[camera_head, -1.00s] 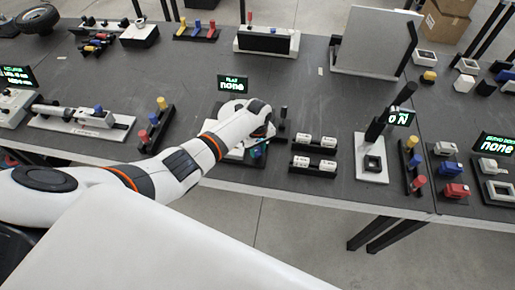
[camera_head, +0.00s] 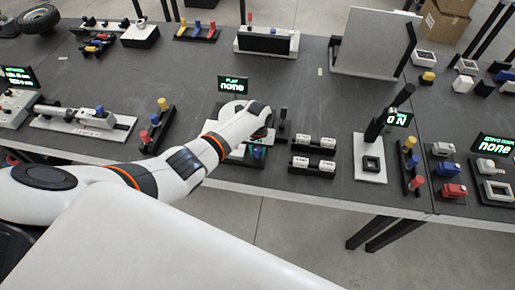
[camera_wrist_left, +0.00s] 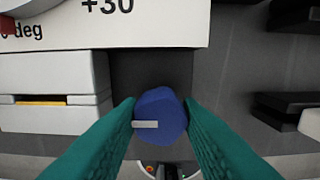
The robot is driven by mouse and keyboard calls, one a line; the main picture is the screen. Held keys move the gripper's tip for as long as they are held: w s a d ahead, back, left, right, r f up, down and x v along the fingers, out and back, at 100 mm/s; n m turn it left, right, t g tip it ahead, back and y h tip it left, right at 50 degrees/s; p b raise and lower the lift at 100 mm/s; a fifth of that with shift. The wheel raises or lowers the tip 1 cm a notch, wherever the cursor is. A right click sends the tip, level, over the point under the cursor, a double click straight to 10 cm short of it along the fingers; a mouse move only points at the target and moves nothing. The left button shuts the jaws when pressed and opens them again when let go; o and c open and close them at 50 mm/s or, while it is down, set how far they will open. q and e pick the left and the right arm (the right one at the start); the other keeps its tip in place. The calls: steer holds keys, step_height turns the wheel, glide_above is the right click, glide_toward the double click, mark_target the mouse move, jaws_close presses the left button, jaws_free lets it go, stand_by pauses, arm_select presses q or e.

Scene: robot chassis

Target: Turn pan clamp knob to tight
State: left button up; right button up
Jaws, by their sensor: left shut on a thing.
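The blue clamp knob (camera_wrist_left: 160,117) sits between the two teal fingers of my left gripper (camera_wrist_left: 161,103) in the left wrist view. The fingers touch it on both sides, so the gripper is shut on it. A short pale pointer line on the knob lies level, toward the left. In the head view the left gripper (camera_head: 260,146) is over the white fixture near the table's front edge, and its wrist hides much of that fixture. A display (camera_head: 233,85) behind it reads "PLAY none" or similar. My right gripper is not in view.
A white plate marked "+30" (camera_wrist_left: 143,25) and a pale block (camera_wrist_left: 55,90) lie beside the knob. Small labelled blocks (camera_head: 314,163) on black holders stand right of the gripper. A black upright post (camera_head: 283,120) is close by.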

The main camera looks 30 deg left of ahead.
mark_target(258, 150)
arm_select(q)
steer(key=m, duration=0.5)
steer(key=shift+m, duration=0.3)
steer(key=m, duration=0.6)
steer(key=shift+m, duration=0.3)
steer(key=o, duration=1)
step_height(258, 150, up, 12)
steer(key=shift+r+b, duration=0.1)
steer(key=shift+b, duration=0.6)
